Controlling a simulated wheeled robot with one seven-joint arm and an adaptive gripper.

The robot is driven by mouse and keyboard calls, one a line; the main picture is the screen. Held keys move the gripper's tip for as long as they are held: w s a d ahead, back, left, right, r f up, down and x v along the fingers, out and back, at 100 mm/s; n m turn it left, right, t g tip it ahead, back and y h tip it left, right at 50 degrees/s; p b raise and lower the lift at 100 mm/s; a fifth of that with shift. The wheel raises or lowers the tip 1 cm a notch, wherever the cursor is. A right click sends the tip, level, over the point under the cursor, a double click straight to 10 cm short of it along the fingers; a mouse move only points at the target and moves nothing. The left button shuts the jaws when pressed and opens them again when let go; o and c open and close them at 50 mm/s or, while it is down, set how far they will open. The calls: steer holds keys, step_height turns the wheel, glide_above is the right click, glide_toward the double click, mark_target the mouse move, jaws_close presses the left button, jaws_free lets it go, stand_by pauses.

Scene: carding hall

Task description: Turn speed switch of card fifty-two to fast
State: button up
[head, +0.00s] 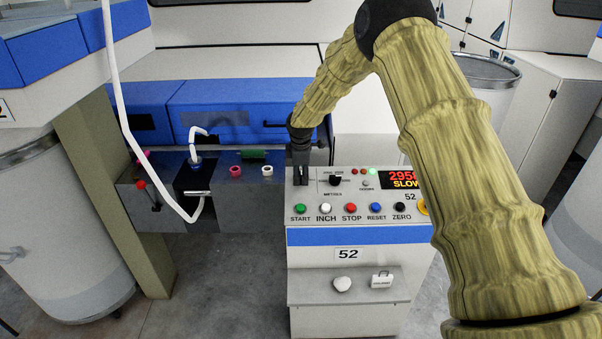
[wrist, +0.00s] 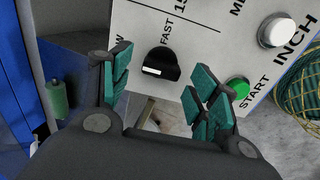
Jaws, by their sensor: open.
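The speed switch (wrist: 160,66) is a black knob with a white mark, in the wrist view, by the label FAST and the cut-off end of another label. My gripper (head: 300,177) is at the panel's upper left corner and hides the switch in the head view. In the wrist view my gripper (wrist: 158,80) is open, with green-padded fingers on either side of the knob. I cannot tell whether they touch it.
Another black knob (head: 335,180) sits to the right above METRES. START (head: 299,208), INCH (head: 325,208), STOP (head: 351,208), BLUE RESET (head: 376,208) and ZERO (head: 400,208) buttons line the panel's front. A grey can (head: 65,240) stands left; floor between is clear.

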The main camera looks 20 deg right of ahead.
steer(key=shift+x, duration=0.8)
steer(key=shift+f, duration=0.1)
steer(key=shift+c, duration=0.4)
steer(key=c, duration=0.9)
steer(key=shift+c, duration=0.2)
